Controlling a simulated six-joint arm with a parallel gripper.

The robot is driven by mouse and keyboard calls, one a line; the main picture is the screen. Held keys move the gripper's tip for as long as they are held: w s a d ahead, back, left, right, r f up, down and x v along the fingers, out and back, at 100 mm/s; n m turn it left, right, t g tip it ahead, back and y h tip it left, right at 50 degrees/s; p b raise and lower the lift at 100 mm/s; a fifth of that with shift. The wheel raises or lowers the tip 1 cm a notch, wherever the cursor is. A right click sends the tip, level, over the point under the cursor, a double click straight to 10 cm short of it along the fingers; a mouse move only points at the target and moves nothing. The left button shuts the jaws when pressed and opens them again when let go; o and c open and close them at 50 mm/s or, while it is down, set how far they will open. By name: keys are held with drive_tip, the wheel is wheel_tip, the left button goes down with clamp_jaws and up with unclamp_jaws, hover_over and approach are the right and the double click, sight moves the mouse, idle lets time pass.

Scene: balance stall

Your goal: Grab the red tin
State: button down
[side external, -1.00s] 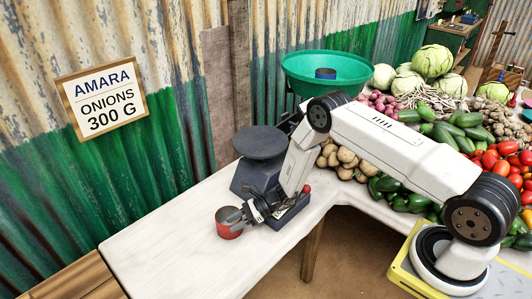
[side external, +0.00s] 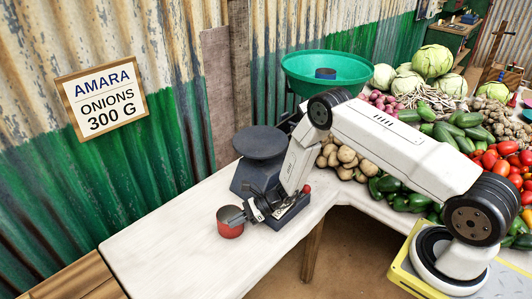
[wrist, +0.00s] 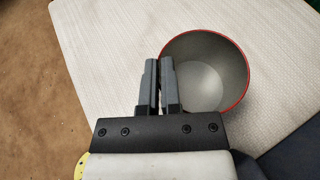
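The red tin (side external: 230,229) stands upright on the pale tabletop, near its front edge, left of the dark scale. In the wrist view the open, grey-lined tin (wrist: 215,78) is right of centre and looks empty. My gripper (side external: 238,217) reaches in low at the tin's rim. In the wrist view my gripper's (wrist: 159,82) fingers are close together at the tin's left wall, one outside and one on the inner side. They are shut on that wall. Part of the rim is hidden behind the fingers.
A dark scale (side external: 259,144) stands just behind my gripper. A green bowl (side external: 300,72) is farther back. Potatoes (side external: 342,155) and other vegetables lie to the right. A wall sign (side external: 101,97) reads "AMARA ONIONS 300 G". The table (side external: 165,245) is clear left of the tin.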

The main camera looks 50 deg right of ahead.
drive_tip(key=shift+w+r, duration=0.1)
drive_tip(key=shift+r, duration=0.35)
drive_tip(key=s+d+r, duration=0.1)
drive_tip(key=s+r, duration=1)
drive_tip(key=s, duration=0.3)
drive_tip(key=shift+d+r, duration=0.25)
drive_tip(key=shift+d, duration=0.05)
drive_tip(key=shift+w, duration=0.1)
